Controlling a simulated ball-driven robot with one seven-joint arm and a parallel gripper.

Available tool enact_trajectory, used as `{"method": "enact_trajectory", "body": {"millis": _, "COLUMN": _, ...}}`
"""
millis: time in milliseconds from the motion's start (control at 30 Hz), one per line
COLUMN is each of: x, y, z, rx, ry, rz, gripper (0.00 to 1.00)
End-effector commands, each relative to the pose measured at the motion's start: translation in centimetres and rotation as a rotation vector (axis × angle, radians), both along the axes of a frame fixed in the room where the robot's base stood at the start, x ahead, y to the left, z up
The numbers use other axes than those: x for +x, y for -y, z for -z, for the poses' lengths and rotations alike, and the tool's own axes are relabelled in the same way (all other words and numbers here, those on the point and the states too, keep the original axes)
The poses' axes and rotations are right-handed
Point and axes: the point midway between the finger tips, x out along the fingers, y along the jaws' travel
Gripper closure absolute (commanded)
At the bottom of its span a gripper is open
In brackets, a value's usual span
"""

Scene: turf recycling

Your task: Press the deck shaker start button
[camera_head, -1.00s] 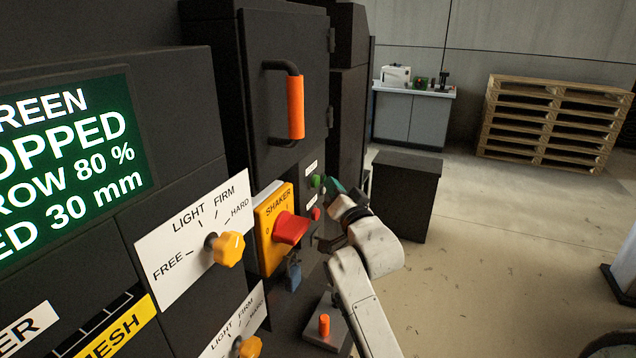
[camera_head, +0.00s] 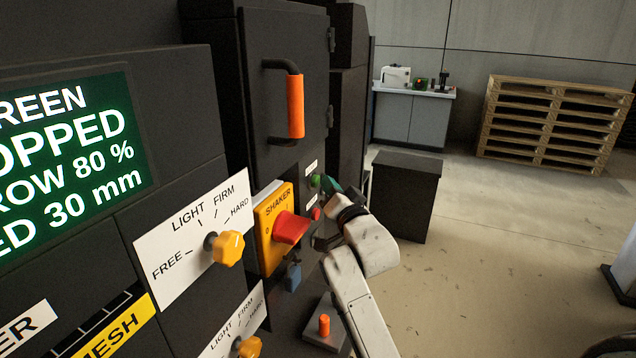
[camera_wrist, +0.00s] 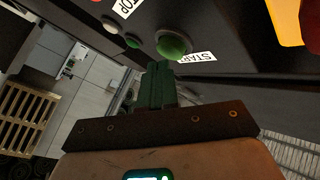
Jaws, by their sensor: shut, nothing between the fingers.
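The green start button (camera_head: 316,181) sits on the dark panel below the cabinet door. In the wrist view the round green button (camera_wrist: 173,43) is beside a white START label (camera_wrist: 197,57). My gripper (camera_head: 330,184) is shut and empty, with dark green fingers. Its fingertips (camera_wrist: 159,68) point at the button's lower edge and are very close to it. I cannot tell whether they touch, or whether the button is pushed in. The green display (camera_head: 70,160) is cut off and reads "OPPED" in its second line.
A red button (camera_head: 316,213) is just below my gripper. A yellow shaker switch with a red knob (camera_head: 290,228) stands left of my arm. An orange door handle (camera_head: 296,107) juts out above. A dark box (camera_head: 405,195) stands to the right, with open floor beyond.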

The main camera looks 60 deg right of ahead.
Motion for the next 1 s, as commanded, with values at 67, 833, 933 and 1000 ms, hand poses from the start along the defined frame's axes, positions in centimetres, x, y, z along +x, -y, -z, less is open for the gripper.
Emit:
{"method": "enact_trajectory", "body": {"millis": 67, "x": 0.0, "y": 0.0, "z": 0.0, "rx": 0.0, "ry": 0.0, "rz": 0.0, "gripper": 1.0}}
{"method": "enact_trajectory", "body": {"millis": 833, "x": 0.8, "y": -0.1, "z": 0.0, "rx": 0.0, "ry": -0.001, "rz": 0.0, "gripper": 1.0}}
{"method": "enact_trajectory", "body": {"millis": 933, "x": 1.0, "y": -0.1, "z": 0.1, "rx": 0.0, "ry": 0.0, "rz": -0.001, "gripper": 1.0}}
{"method": "enact_trajectory", "body": {"millis": 1000, "x": 1.0, "y": -0.1, "z": 0.0, "rx": 0.0, "ry": -0.001, "rz": -0.002, "gripper": 1.0}}
